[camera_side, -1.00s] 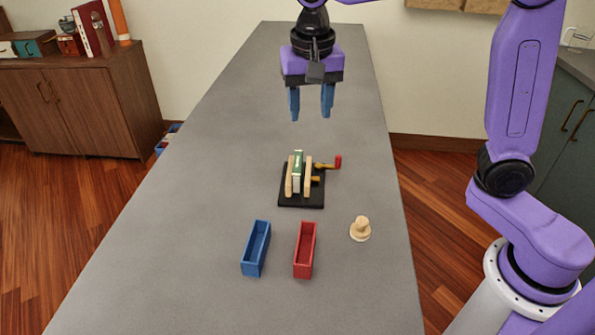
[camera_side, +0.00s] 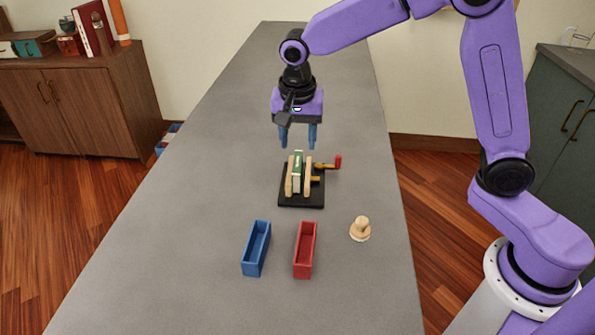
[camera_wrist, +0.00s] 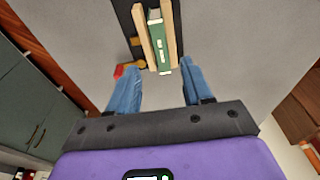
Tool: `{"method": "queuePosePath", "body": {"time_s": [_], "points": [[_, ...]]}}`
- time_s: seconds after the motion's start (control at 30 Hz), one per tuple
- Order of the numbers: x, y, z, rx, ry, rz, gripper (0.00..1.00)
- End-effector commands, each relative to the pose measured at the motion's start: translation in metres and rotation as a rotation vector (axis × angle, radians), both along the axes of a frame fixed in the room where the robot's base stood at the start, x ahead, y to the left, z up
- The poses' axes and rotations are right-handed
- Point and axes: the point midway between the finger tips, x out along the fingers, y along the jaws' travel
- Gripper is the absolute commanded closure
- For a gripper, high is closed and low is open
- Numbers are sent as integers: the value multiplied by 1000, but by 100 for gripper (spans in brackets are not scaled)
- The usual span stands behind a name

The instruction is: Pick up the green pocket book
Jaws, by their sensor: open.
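The green pocket book (camera_side: 298,167) stands upright between two light wooden plates of a small press on a black base (camera_side: 302,200). In the wrist view the book (camera_wrist: 157,42) shows its green spine between the wooden plates, ahead of my fingers. My gripper (camera_side: 298,147) is open and empty, pointing down. It is above and a little behind the press in the side view, apart from the book. Its blue fingers also show in the wrist view (camera_wrist: 156,82), spread wider than the book.
The press has a red-handled crank (camera_side: 337,161) on its right. A blue open box (camera_side: 244,262), a red open box (camera_side: 297,265) and a wooden knob-like piece (camera_side: 360,230) stand in front. The grey table (camera_side: 190,220) is clear on the left and at the back.

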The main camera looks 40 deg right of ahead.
Motion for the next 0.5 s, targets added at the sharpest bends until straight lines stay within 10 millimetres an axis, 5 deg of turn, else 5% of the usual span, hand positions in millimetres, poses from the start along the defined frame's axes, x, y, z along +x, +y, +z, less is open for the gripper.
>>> {"method": "queuePosePath", "body": {"time_s": [0.5], "points": [[6, -4, -52, -3, 3, 0, 50]]}}
